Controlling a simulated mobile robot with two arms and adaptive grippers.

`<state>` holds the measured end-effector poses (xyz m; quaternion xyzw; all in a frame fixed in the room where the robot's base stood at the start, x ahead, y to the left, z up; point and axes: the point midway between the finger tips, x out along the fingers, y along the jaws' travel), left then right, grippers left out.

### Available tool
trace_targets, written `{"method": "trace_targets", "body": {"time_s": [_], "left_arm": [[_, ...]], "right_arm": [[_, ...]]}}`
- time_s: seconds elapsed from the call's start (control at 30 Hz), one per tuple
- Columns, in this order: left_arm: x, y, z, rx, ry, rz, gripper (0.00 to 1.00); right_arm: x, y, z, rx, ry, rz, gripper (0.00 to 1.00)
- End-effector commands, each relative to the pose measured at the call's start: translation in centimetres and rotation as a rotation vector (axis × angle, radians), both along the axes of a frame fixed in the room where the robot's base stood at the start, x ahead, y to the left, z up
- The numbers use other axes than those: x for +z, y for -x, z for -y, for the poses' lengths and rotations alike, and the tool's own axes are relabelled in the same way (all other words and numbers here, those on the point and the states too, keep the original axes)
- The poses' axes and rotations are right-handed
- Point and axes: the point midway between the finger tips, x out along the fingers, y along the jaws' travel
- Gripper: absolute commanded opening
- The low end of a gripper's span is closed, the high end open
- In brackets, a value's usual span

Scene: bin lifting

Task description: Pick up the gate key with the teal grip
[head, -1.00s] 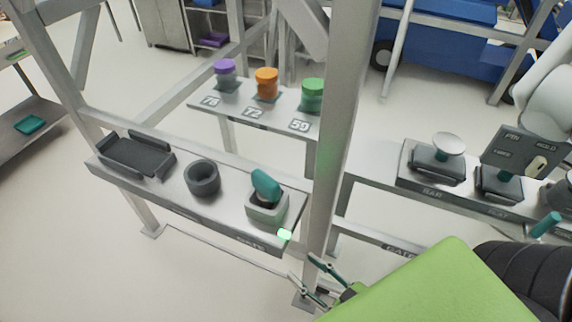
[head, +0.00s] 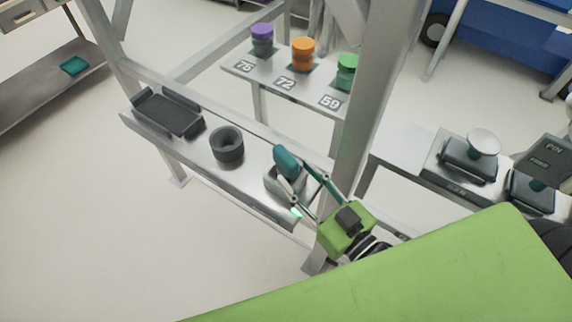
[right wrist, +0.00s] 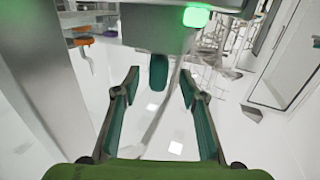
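The gate key's teal grip (head: 286,159) stands up, tilted, from a light grey holder (head: 271,183) at the right end of the metal shelf. My right gripper (head: 292,174) is open, its two fingers reaching toward the grip from the lower right. In the right wrist view, the teal grip (right wrist: 158,73) shows centred between the spread fingertips (right wrist: 159,80), with a gap on each side. I cannot tell how deep it sits between them. My left gripper is not in view.
A black ring-shaped cup (head: 227,144) and a dark tray (head: 168,113) sit further left on the shelf. A grey upright post (head: 362,120) stands just right of the key. Purple, orange (head: 303,50) and green capped pieces stand on a shelf behind.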

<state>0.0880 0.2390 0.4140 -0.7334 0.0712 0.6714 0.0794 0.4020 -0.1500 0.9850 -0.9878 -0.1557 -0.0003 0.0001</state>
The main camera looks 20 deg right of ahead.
Motion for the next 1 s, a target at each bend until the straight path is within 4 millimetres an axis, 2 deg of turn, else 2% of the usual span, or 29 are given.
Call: {"method": "trace_targets", "body": {"time_s": [0.17,0.4,0.5,0.77,0.9,0.93,1.0], "left_arm": [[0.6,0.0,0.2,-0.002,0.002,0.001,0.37],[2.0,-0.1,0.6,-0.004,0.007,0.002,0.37],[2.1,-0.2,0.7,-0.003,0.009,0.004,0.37],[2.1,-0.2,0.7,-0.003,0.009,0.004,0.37],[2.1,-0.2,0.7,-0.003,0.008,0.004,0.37],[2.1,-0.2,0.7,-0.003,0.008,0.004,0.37],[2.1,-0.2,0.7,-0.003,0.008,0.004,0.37]], "right_arm": [[0.2,-1.1,-0.3,0.0,0.0,0.001,0.39],[0.2,-4.3,-1.1,-0.001,-0.001,0.002,0.39],[0.0,-5.0,-1.4,0.0,-0.001,0.0,0.39],[-0.2,-5.2,-1.5,0.001,0.0,-0.002,0.39],[-0.2,-5.2,-1.5,0.0,0.0,-0.002,0.05],[-0.2,-5.2,-1.5,0.0,-0.001,-0.001,0.0],[-0.2,-5.2,-1.5,0.0,0.0,-0.002,0.0]]}}
